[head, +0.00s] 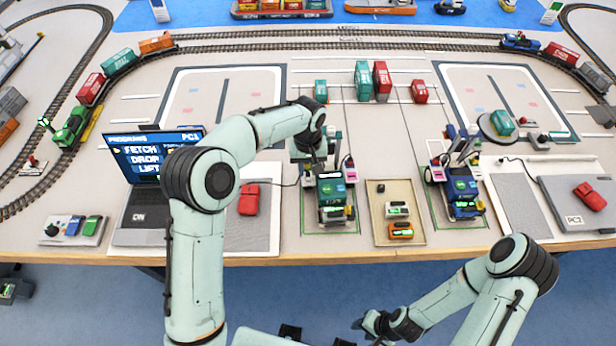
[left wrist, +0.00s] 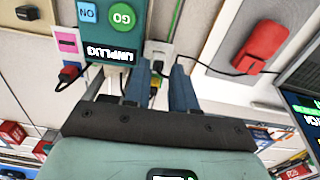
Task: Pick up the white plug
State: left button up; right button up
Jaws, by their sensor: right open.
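In the left wrist view a white plug-like block (left wrist: 158,53) sits just beyond my left fingertips, beside the green machine (left wrist: 112,38) labelled "UNPLUG". A green cable runs up from the block and a black cable lies to its right. My left gripper (left wrist: 160,78) has a gap between its two blue-grey fingers; I cannot tell whether they touch the block. In the head view my left gripper (head: 316,162) is over the back of the left green crane vehicle (head: 332,192) and hides what is beneath. My right gripper (head: 372,322) is low, in front of the table, open and empty.
A laptop (head: 150,200) and a red mouse (head: 249,199) stand left of the vehicle. A tray (head: 380,232) with small blocks and a blue crane vehicle (head: 463,193) are to the right. Containers (head: 381,82) stand behind; train tracks curve around the table.

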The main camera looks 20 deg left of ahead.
aim_at(308, 176)
pick_arm(q)
notch_tip(308, 176, down, 4)
grip_shut()
jog(key=shift+r, duration=0.1)
notch_tip(308, 176, up, 20)
jog(key=p, duration=0.2)
pick_arm(e)
jog(key=w+r, duration=0.3)
jog(key=shift+r, duration=0.1)
